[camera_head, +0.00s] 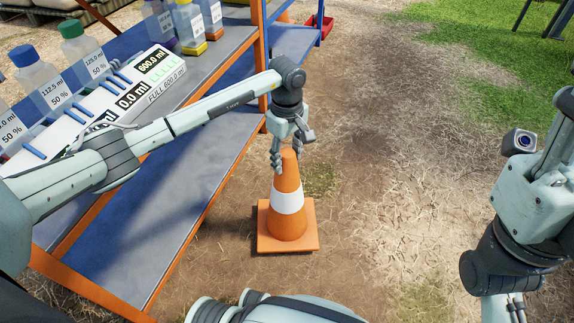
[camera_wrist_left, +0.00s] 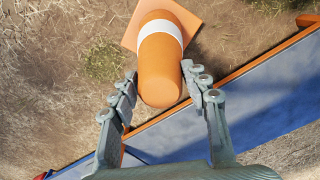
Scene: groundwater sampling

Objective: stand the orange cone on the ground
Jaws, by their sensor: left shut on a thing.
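The orange cone (camera_head: 287,182) with a white band and a square orange base stands upright beside the shelf, over the straw-strewn ground. I cannot tell whether its base touches the ground or hangs just above it. My left gripper (camera_head: 286,158) points down from above and is shut on the cone's top, with fingers on both sides. In the left wrist view the cone (camera_wrist_left: 160,68) shows its rounded tip between the fingers of my left gripper (camera_wrist_left: 160,88). My right arm is at the right edge; its gripper is out of view.
The blue-grey shelf (camera_head: 150,225) with orange frame stands left of the cone, holding bottles (camera_head: 85,50) and a white measuring unit with displays (camera_head: 130,95). A red tray (camera_head: 319,27) lies at the back. Bare ground right of the cone is clear; grass lies beyond.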

